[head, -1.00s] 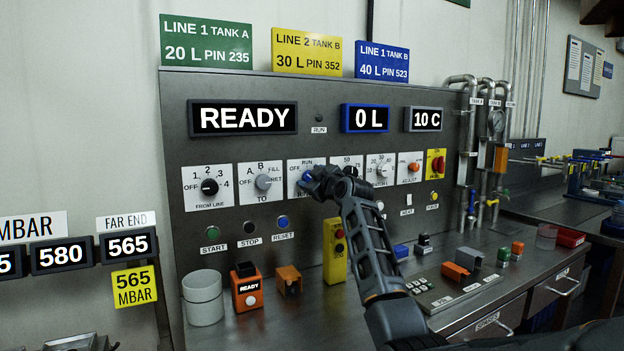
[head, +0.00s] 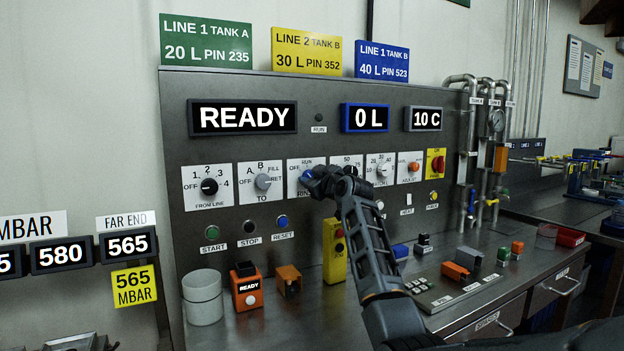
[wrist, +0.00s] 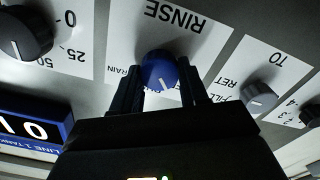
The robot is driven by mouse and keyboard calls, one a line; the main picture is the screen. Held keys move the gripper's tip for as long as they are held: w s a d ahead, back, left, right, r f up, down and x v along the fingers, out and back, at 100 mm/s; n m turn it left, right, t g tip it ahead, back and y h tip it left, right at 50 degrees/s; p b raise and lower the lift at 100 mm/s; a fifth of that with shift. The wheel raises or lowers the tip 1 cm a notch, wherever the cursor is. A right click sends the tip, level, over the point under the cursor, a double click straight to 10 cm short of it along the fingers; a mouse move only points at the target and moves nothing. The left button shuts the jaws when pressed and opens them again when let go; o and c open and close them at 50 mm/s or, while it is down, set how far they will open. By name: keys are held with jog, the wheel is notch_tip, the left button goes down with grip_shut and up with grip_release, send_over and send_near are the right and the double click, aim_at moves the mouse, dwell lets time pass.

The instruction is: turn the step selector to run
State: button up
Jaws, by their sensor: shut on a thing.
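The step selector is a blue knob (wrist: 160,70) on a white plate (head: 306,164). In the head view the plate reads RUN at the top, OFF at the left and RINSE below. In the wrist view, upside down, RINSE is beyond the knob and part of DRAIN shows at its left. My gripper (wrist: 161,85) is shut on the knob, one finger on each side. The knob's white mark shows on its near side, away from RINSE. RUN is hidden by my gripper in the wrist view. In the head view, my gripper (head: 312,179) covers much of the knob.
The TO knob (head: 263,182) and FROM LINE knob (head: 209,187) are on the left. Other dials, such as the white dial (head: 381,170), are on the right. Below are the START button (head: 212,233), a yellow pendant (head: 335,250) and an orange READY box (head: 247,288). The display (head: 243,118) reads READY.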

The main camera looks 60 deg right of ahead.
jog(key=m, duration=0.4)
jog(key=shift+d+m+p, duration=0.1)
jog(key=shift+m+p, duration=0.4)
jog(key=shift+m, duration=1.5)
jog(key=o, duration=1.1)
jog(key=shift+c, duration=0.2)
jog(key=shift+s, duration=0.1)
jog(key=b+v, duration=0.1)
jog(key=v, duration=0.6)
jog(key=shift+s+a, duration=0.25)
jog(key=shift+s, duration=0.05)
